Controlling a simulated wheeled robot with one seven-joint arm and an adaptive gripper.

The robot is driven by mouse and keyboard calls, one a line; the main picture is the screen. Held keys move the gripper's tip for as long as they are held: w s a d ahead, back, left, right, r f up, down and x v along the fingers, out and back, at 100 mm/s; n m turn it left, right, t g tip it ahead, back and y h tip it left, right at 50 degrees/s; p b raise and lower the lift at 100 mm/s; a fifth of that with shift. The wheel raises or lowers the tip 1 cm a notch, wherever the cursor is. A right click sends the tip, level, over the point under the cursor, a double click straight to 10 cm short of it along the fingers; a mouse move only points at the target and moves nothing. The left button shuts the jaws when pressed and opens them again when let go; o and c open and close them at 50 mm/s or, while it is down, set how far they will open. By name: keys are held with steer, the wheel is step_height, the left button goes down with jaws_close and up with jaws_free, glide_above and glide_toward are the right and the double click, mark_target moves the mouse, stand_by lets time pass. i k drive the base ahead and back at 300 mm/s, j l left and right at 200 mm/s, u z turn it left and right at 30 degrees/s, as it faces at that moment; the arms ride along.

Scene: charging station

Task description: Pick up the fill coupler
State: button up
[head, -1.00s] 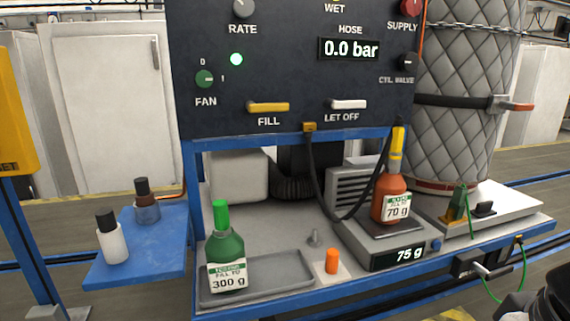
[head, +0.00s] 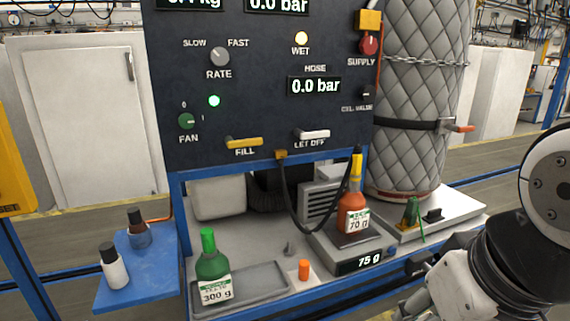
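The fill coupler (head: 356,167) is the yellow fitting with a dark top. It sits upright on the neck of the orange bottle (head: 352,216), labelled 70 g. A black hose (head: 304,222) hangs in a loop from the panel's underside towards it. The bottle stands on the scale (head: 371,261), which reads 75 g. My arm comes in at the right edge, apart from the bottle and coupler. I cannot make out my gripper's fingers in this view.
A green bottle (head: 212,264) labelled 300 g stands in the grey tray (head: 265,285). An orange cap (head: 304,269) is beside it. The control panel (head: 260,110) overhangs the bench behind. A quilted cylinder (head: 415,90) stands right. Two small bottles stand on the blue side shelf (head: 160,275).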

mark_target(354, 177)
steer(key=i+j+z, duration=1)
steer(key=i+j, duration=0.05)
steer(key=i, duration=0.05)
